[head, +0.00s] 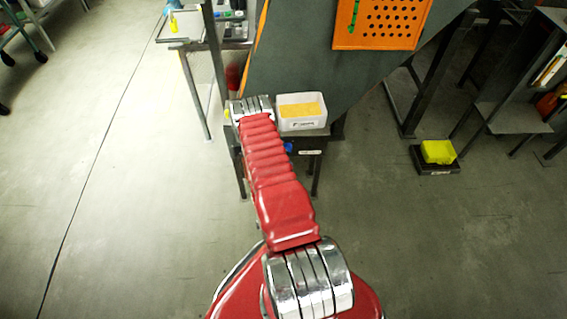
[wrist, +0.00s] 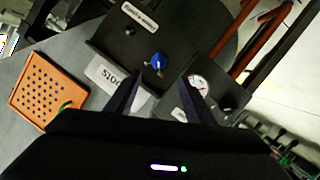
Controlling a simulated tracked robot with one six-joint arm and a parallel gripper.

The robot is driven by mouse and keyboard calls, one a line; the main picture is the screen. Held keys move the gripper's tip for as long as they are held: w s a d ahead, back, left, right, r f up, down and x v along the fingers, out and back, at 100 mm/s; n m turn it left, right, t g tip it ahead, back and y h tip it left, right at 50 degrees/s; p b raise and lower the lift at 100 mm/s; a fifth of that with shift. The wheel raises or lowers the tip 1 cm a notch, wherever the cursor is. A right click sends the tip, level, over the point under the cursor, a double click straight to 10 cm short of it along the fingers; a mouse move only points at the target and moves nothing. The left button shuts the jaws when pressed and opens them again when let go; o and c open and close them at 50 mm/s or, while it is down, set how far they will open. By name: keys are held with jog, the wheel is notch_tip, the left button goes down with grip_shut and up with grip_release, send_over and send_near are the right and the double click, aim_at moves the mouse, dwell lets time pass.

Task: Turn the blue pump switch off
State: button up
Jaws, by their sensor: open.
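The blue pump switch (wrist: 157,61) is a small blue knob with a metallic piece on a dark panel (wrist: 118,50) in the wrist view. My gripper (wrist: 160,75) is open, with its two dark fingers pointing toward the panel. The knob shows between and just beyond the fingertips, one on each side. I see no contact, but the exact distance is hard to tell. The way the knob is turned is too small to read. In the head view my red arm hides the gripper; a small blue spot (head: 288,147) shows beside the arm.
A round gauge (wrist: 197,84) sits right of the knob, close to the right finger. In the head view, a white bin (head: 301,124) with yellow contents stands beside my arm.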

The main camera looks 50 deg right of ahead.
jog(key=shift+v, duration=1.15)
jog(key=shift+f, duration=0.1)
